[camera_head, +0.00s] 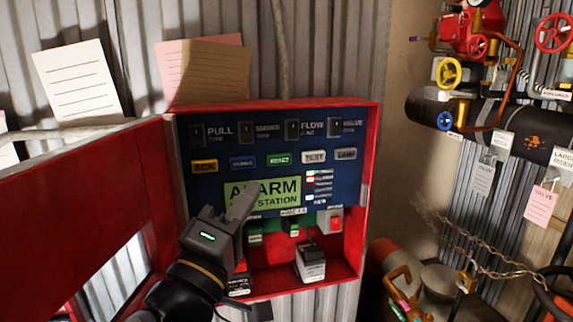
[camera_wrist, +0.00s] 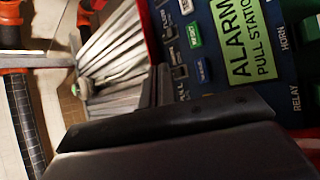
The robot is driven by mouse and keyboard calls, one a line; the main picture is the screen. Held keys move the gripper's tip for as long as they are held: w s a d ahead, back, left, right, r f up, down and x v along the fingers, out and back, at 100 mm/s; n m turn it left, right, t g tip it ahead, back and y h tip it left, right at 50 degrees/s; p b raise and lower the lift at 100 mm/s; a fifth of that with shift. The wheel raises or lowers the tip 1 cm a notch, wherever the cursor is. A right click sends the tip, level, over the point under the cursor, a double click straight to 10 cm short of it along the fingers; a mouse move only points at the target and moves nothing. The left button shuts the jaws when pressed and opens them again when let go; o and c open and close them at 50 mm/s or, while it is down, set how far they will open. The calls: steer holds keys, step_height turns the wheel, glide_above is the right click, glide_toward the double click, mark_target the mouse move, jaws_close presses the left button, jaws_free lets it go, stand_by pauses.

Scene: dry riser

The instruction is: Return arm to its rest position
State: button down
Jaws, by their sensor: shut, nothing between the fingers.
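My gripper (camera_head: 246,197) is shut and empty in the head view. Its grey fingers point up in front of the lower left of an alarm panel (camera_head: 272,142) and cover part of the green ALARM PULL STATION label (camera_head: 284,189). In the wrist view, the dark gripper (camera_wrist: 168,122) fills the lower middle, with the label (camera_wrist: 246,40) beyond it, turned sideways. I cannot tell whether the fingers touch the panel. My wrist hides part of the lower left of the box.
The red box (camera_head: 372,150) has its door (camera_head: 80,205) swung open to the left. A battery-like block (camera_head: 311,262) stands in its bottom. Paper sheets (camera_head: 77,80) are on the corrugated wall. Black piping with valves (camera_head: 449,75) and a chain (camera_head: 470,252) are to the right.

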steer(key=w+a+p, duration=0.1)
steer(key=w+p, duration=0.1)
steer(key=w, duration=0.4)
steer(key=shift+a+r, duration=0.25)
steer(key=shift+a, duration=0.05)
stand_by(0.8)
